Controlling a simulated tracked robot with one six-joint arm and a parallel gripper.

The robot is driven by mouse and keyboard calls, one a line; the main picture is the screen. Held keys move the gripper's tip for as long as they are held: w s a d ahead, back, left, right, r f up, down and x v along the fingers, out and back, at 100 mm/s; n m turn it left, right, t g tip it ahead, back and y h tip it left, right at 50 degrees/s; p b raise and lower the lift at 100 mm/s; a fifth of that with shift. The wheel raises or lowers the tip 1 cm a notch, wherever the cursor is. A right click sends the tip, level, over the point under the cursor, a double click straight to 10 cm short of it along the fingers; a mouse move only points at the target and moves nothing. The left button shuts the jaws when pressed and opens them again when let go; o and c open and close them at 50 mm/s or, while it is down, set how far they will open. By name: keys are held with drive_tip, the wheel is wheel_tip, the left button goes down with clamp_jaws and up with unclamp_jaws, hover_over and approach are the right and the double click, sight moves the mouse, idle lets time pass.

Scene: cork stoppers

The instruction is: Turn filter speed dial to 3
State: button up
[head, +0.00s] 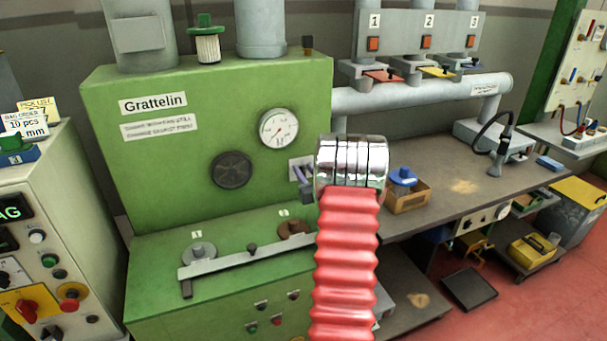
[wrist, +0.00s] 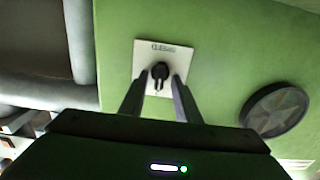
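The dial (wrist: 160,74) is a small black knob on a white plate (wrist: 178,53) on the green machine's front. The lettering on the plate is too small to read, so I cannot tell the dial's setting. My gripper (wrist: 160,79) is open in the wrist view, with one finger on each side of the dial and a gap visible between them. Whether the fingers touch the knob is unclear. In the head view the plate (head: 294,164) shows in part, and my gripper (head: 301,175) and arm hide the dial.
The green machine (head: 120,185) carries a round gauge (head: 279,128) and a black round vent (head: 231,170) near the plate. A lever bar (head: 225,264) lies across its lower ledge. A workbench (head: 450,180) with a blue-topped item (head: 403,177) stands to the right.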

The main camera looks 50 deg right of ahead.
drive_tip(key=shift+c, duration=0.5)
drive_tip(key=c, duration=0.6)
drive_tip(key=shift+a, duration=0.35)
drive_tip(key=shift+c, duration=0.2)
drive_tip(key=shift+d, duration=0.2)
drive_tip(key=shift+w, duration=0.1)
